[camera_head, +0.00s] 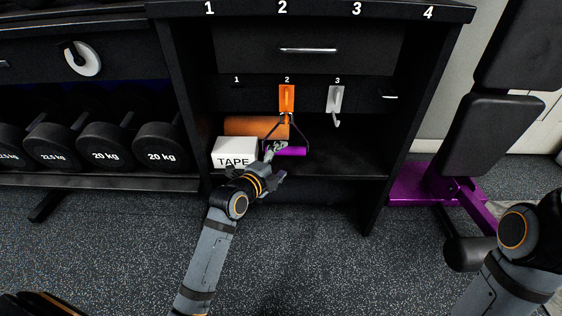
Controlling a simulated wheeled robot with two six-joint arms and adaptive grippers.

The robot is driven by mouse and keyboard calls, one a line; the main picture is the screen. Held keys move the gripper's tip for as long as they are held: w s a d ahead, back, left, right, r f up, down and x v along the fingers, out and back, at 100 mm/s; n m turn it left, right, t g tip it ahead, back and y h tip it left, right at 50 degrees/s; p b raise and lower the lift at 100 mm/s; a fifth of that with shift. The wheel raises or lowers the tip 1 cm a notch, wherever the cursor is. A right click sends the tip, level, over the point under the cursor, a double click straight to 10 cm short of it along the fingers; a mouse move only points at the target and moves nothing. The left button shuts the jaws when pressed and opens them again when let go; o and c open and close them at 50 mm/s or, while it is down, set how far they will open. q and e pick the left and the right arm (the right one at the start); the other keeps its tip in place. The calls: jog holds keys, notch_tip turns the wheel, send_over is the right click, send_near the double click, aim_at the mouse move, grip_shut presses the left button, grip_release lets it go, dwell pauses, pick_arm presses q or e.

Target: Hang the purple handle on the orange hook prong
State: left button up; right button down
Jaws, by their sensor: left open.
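The purple handle (292,151) is level inside the cabinet's open bay, below the orange hook (287,97) under the small number 2. Its dark straps rise in a triangle to the orange prong and meet there; they appear to hang over it, but the contact is too small to be sure. My left gripper (275,163) is open at the left end of the handle, with its fingers close around or beside it; touching cannot be told. It hides that end. My right arm shows at the right edge, its gripper out of view.
A white TAPE box (235,152) stands left of my gripper, with an orange roll (254,126) behind it. A white hook (335,101) is under number 3. Dumbbells (106,145) fill the left rack. A purple-framed bench (415,185) stands right. The bay's right side is free.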

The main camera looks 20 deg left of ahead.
pick_arm(q)
jog(key=shift+s, duration=0.1)
jog(key=p+v, duration=0.5)
jog(key=v, duration=0.4)
jog(key=shift+s, duration=0.35)
jog(key=shift+a+r, duration=0.15)
dwell(0.3)
